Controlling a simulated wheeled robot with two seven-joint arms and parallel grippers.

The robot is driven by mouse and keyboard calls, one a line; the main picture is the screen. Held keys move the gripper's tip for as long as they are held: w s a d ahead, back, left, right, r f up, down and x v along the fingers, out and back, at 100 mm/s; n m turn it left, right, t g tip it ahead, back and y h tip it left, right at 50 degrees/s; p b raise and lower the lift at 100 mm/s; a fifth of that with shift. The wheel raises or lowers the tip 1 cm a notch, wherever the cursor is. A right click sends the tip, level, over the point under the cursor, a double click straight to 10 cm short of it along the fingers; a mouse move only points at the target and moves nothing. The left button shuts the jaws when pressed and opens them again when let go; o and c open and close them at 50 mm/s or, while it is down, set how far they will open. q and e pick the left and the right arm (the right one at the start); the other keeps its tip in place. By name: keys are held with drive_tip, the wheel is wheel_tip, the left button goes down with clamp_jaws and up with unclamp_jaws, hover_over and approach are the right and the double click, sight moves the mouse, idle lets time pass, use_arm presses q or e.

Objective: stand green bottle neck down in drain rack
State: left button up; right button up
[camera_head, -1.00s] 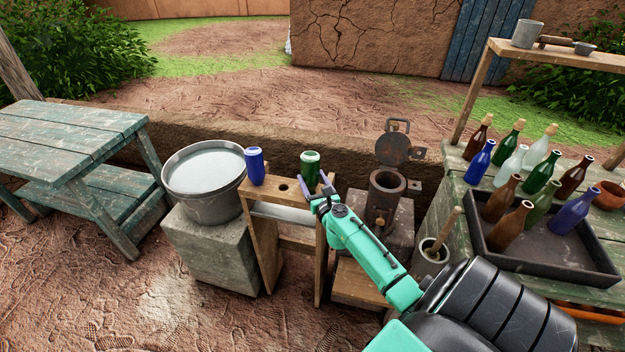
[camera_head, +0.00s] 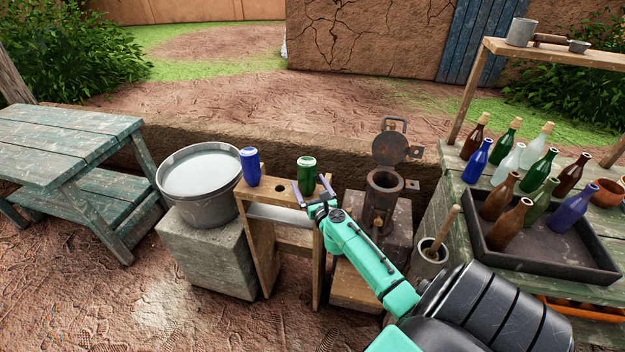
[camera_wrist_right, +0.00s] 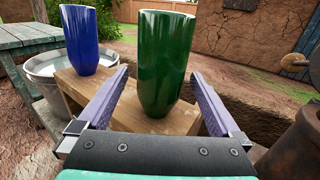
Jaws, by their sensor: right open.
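The green bottle (camera_head: 306,172) stands neck down in the right part of the wooden drain rack (camera_head: 258,206), its base up. A blue bottle (camera_head: 251,167) stands the same way at the rack's left, with an empty hole between them. My right gripper (camera_head: 312,192) is open just in front of the green bottle. In the right wrist view the green bottle (camera_wrist_right: 165,62) rises upright between and beyond the spread fingers (camera_wrist_right: 160,105), and the blue bottle (camera_wrist_right: 87,40) is to its left. The green bottle's neck is hidden. My left gripper is not in view.
A bucket of water (camera_head: 202,180) stands left of the rack on a stone block. A metal burner with a raised lid (camera_head: 383,195) is to the right. A dark tray (camera_head: 545,250) with several bottles lies on the right table. A green bench (camera_head: 70,150) is at left.

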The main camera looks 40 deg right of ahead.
drive_tip(key=b+v, duration=0.1)
drive_tip(key=v, duration=1.3)
drive_tip(key=shift+s, duration=0.15)
drive_tip(key=s+a+f+n+g+y, duration=0.2)
drive_tip(key=s+a+f+n, duration=0.15)
drive_tip(key=f+n, duration=0.55)
drive_tip(key=s+a+f+n+g+y, duration=0.2)
drive_tip(key=s+a+f+n+g, duration=0.3)
drive_tip(key=f, duration=0.6)
drive_tip(key=s+a+f+n+y, duration=0.1)
drive_tip(key=s+f+n+y, duration=0.1)
drive_tip(key=f+n, duration=0.8)
drive_tip(key=s+a+f+n+g, duration=0.1)
drive_tip(key=s+f+n+g, duration=0.3)
drive_tip(key=s+n, duration=0.5)
drive_tip(key=s+a+f+n+g, duration=0.1)
drive_tip(key=s+f+n+g, duration=0.3)
drive_tip(key=s+f+n, duration=0.4)
drive_tip(key=s+n, duration=0.1)
drive_tip(key=s, duration=0.2)
drive_tip(key=shift+s+a+f+n+g, duration=0.25)
drive_tip(key=shift+a+f+n+g, duration=0.05)
drive_tip(key=shift+a+f+g, duration=0.1)
